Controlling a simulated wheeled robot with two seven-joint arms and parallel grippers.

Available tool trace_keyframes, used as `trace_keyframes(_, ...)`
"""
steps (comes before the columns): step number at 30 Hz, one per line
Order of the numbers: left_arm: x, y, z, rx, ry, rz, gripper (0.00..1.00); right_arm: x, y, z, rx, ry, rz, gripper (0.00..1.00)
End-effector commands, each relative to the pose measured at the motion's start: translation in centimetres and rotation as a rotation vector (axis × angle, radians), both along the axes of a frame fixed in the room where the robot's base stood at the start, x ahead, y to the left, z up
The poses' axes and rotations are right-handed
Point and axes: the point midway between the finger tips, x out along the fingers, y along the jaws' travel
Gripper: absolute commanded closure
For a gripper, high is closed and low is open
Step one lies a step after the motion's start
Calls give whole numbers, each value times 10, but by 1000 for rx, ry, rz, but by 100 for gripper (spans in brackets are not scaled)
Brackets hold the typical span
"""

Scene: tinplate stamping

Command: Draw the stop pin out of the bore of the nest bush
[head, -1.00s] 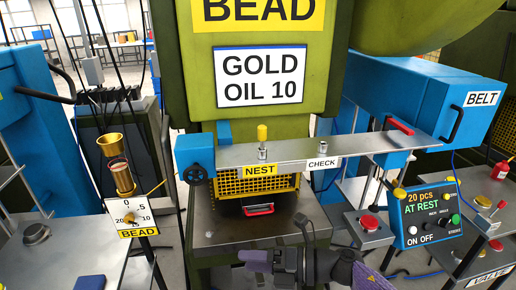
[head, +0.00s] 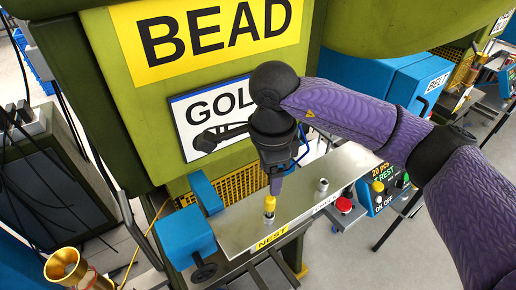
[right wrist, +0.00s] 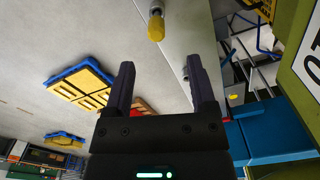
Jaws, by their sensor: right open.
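The stop pin (head: 270,204) has a yellow head and stands upright in the metal nest bush (head: 269,217) on the plate above the NEST label. My right gripper (head: 275,184) points down just above and behind the yellow head in the head view and partly overlaps it. In the right wrist view my right gripper (right wrist: 160,75) is open and empty. The yellow pin head (right wrist: 156,26) lies beyond the fingertips, roughly in line with the gap between them, apart from both. My left gripper is not in view.
The check bush (head: 322,188) stands on the same metal plate (head: 240,228), right of the nest bush. The green press with the BEAD sign (head: 210,35) rises behind. A blue block with a black knob (head: 188,235) sits at the plate's left end. A brass funnel (head: 66,265) stands lower left.

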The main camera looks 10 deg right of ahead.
Motion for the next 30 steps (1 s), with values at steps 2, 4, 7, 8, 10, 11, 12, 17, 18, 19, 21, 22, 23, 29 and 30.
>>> trace_keyframes(2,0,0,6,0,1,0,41,-1,0,-13,0,7,-1,28)
trace_keyframes(4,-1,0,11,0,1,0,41,-2,0,-30,1,9,-1,28)
trace_keyframes(7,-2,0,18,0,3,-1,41,-2,0,-53,3,8,-2,28)
trace_keyframes(8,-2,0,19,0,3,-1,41,-1,0,-59,3,8,-1,28)
trace_keyframes(10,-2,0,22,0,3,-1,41,-1,1,-73,3,7,-1,28)
trace_keyframes(11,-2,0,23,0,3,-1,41,-1,1,-78,4,7,-1,28)
trace_keyframes(12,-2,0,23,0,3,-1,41,-1,1,-83,4,5,-2,28)
trace_keyframes(17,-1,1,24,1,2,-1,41,-1,0,-93,4,3,-1,28)
trace_keyframes(18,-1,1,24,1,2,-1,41,-1,0,-94,4,2,-1,28)
trace_keyframes(19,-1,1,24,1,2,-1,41,-1,0,-94,4,2,-1,28)
trace_keyframes(21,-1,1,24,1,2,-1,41,-1,0,-94,4,2,-1,28)
trace_keyframes(22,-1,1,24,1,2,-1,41,-1,0,-94,4,2,-1,28)
trace_keyframes(23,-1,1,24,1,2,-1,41,-1,0,-94,5,2,-1,28)
trace_keyframes(29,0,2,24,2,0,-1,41,-1,1,-94,5,3,-1,70)
trace_keyframes(30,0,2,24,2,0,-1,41,-1,1,-94,5,3,-1,79)
